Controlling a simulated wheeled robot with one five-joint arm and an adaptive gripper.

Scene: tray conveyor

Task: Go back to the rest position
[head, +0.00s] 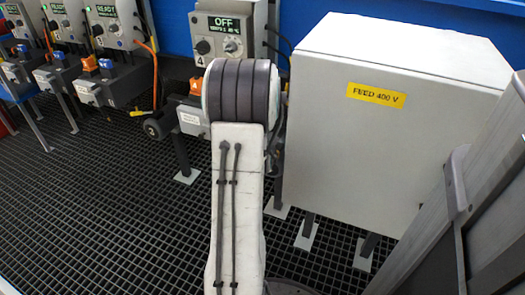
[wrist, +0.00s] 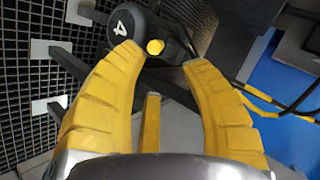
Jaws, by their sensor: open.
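My gripper (wrist: 163,57) shows in the wrist view with its yellow fingers spread wide and nothing between them. In the head view my white arm link with dark bands rises in the middle and hides my gripper. A dark rounded part with a yellow tip (head: 158,127) shows left of the arm there, beside the orange-topped unit of station 4.
Control box 4 (head: 231,35) reads OFF; boxes to its left read READY. A large cabinet labelled FEED 400 V (head: 400,150) stands close right of my arm. A grey metal frame (head: 455,200) edges the right side. Open dark grating floor (head: 100,220) lies at left.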

